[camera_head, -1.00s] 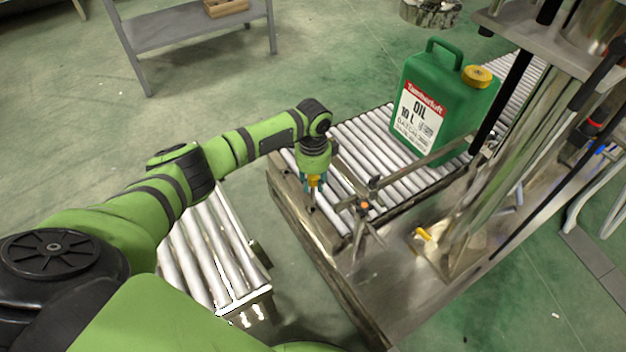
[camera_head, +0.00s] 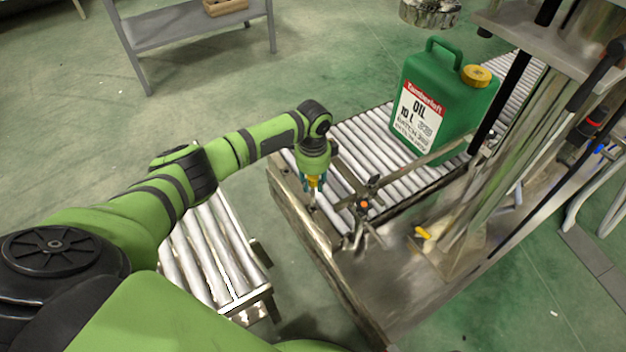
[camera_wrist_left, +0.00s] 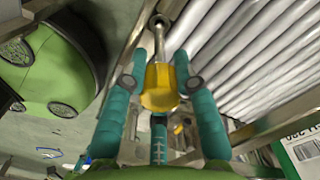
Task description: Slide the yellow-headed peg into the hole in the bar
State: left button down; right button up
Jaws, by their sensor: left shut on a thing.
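My left gripper (camera_head: 314,186) points down over the near end of the roller conveyor. It is shut on the yellow-headed peg (camera_head: 316,181). In the left wrist view the yellow head (camera_wrist_left: 160,86) sits between the teal fingers of my left gripper (camera_wrist_left: 160,80). A grey shaft runs from the head toward a round metal end or ring (camera_wrist_left: 158,21); I cannot tell which. The metal bar (camera_head: 318,224) along the conveyor's end lies just below the gripper. The hole is not clear, and I cannot tell whether the peg's tip is in it. My right gripper is not in view.
A metal clamp stand (camera_head: 364,206) stands close to the right of the gripper. A green oil can (camera_head: 440,105) stands on the conveyor rollers (camera_head: 375,140). A second roller section (camera_head: 205,245) lies to the left across a floor gap. A tall metal machine fills the right.

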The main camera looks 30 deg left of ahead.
aim_at(313, 189)
pick_arm(q)
jog(key=shift+f+b, duration=0.95)
jog(key=shift+f, duration=0.65)
jog(key=shift+r+p, duration=1.45)
jog(key=shift+p, duration=0.15)
jog(key=shift+p, duration=0.75)
dwell(0.6)
jog(key=shift+f+b, duration=1.05)
jog(key=shift+f, duration=0.45)
jog(key=c, duration=0.9)
grip_release()
jog(key=shift+s, duration=0.1)
jog(key=shift+r, duration=0.1)
notch_tip(313, 189, up, 12)
jog(key=shift+r, duration=0.1)
